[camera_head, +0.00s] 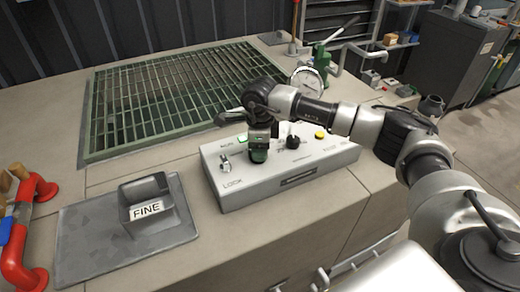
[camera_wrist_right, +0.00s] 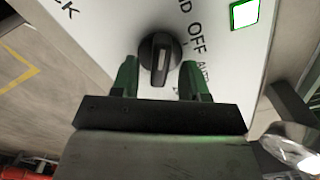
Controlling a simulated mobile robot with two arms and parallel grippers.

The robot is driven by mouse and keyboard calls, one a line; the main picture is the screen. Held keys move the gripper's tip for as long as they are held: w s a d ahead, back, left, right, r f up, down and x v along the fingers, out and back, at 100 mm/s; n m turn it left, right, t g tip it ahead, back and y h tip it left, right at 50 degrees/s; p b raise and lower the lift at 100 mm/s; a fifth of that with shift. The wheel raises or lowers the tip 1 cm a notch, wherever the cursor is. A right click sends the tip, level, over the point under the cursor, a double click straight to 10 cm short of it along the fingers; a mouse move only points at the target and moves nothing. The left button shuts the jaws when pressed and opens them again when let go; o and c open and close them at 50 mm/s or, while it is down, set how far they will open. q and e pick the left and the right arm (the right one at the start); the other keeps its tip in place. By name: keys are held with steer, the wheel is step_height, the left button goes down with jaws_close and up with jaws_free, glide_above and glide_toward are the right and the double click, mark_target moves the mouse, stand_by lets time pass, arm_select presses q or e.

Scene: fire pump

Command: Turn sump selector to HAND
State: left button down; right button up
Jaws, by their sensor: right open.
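In the head view the right gripper (camera_head: 259,154) is over the left part of the white control panel (camera_head: 290,178) and hides this knob. My left gripper is not in view.
The panel also carries a key switch (camera_head: 225,163) by LOCK, another black knob (camera_head: 293,142), a yellow button (camera_head: 320,132) and a lit green indicator (camera_head: 242,138).

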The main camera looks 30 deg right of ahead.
step_height(320, 180, up, 10)
steer(key=b, duration=0.1)
steer(key=shift+a+f, duration=0.1)
stand_by(0.5)
